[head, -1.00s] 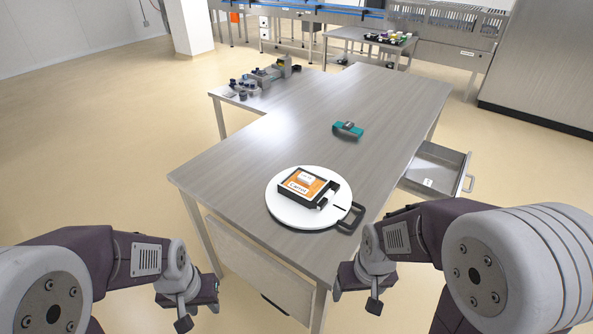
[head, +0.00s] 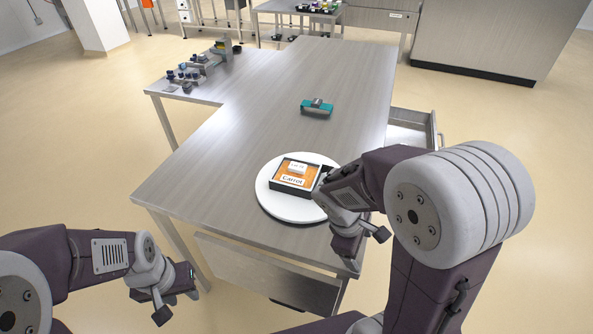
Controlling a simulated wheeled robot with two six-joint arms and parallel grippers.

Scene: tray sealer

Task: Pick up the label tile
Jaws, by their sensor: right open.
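A small white printed block (head: 297,168), which looks like the label tile, lies on the orange face of a black-framed tray (head: 279,184). The tray also bears a white "Carrot" label (head: 292,180) and rests on a round white plate (head: 268,202) near the table's front. My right gripper (head: 362,240) is open and empty, beside the plate at the table's right front edge; my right forearm hides the plate's right side. My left gripper (head: 175,296) is off the table at the lower left, well apart from the tray; its jaws are too unclear to read.
A teal tool with a grey top (head: 317,107) lies mid-table (head: 250,125). Several small dark parts (head: 185,75) stand at the far left. An open drawer (head: 410,128) juts out on the right, partly behind my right arm. The left front tabletop is clear.

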